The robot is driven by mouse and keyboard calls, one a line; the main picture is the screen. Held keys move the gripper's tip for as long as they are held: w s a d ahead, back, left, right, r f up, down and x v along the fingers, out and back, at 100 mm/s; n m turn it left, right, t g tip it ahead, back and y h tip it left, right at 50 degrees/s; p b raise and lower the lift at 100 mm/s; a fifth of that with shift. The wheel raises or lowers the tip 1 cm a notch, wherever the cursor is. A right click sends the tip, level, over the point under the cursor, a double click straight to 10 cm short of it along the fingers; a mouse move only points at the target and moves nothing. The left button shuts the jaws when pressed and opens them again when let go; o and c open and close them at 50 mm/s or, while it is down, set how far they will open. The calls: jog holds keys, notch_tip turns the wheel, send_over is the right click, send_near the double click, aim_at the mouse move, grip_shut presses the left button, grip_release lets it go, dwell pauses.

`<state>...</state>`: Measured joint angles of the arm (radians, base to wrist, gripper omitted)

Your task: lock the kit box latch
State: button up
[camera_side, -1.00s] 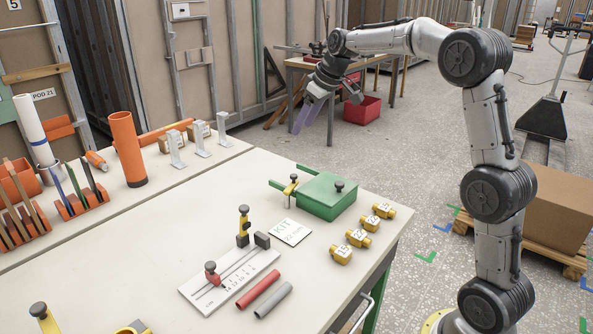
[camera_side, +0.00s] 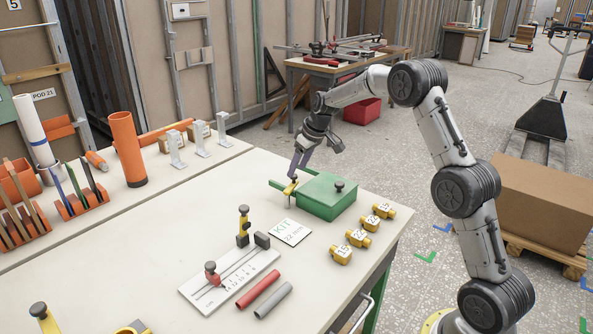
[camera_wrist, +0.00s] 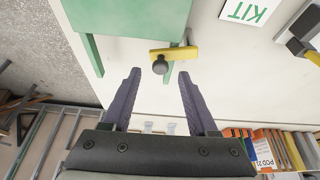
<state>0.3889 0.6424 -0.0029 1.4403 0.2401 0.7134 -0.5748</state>
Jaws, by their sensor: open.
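The green kit box (camera_side: 327,196) sits shut on the white table, with a dark knob on its lid. Its yellow latch (camera_side: 290,189) with a dark knob is at the box's left end. In the wrist view the yellow latch (camera_wrist: 184,52) lies crosswise at the box's edge, its dark round knob (camera_wrist: 160,67) ahead of the fingers. The green box (camera_wrist: 140,18) fills the upper left there. My gripper (camera_side: 291,179) is at the latch in the side view; in the wrist view its two fingers (camera_wrist: 159,82) are apart with nothing held. Whether a finger touches the latch I cannot tell.
The KIT card (camera_side: 293,231) lies in front of the box. Several yellow numbered fittings (camera_side: 358,237) stand to the right. A slide gauge (camera_side: 230,280), a red tube (camera_side: 258,289) and a grey tube (camera_side: 272,301) lie nearer.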

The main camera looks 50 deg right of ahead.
jog(key=shift+x, duration=0.95)
grip_shut()
